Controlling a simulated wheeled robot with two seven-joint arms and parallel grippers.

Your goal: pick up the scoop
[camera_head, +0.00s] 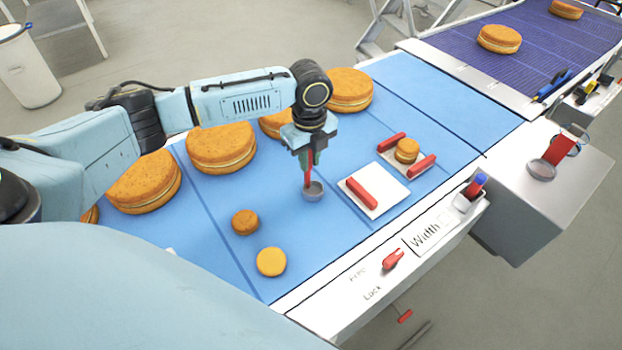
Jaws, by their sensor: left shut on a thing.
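My left gripper (307,166) points down over the blue belt (350,233) and is shut on the red handle of a scoop. The scoop (314,192) hangs below the fingers with its small grey bowl at or just above the belt; I cannot tell whether it touches. The upper part of the handle is hidden between the fingers. My right gripper is not in view.
Large filled rounds (221,147) stand in a row behind my arm. Two small rounds (271,262) lie in front. A white board (373,190) with a red bar and a tray (421,170) are to the right. A grey box (549,215) bears a red item (560,150).

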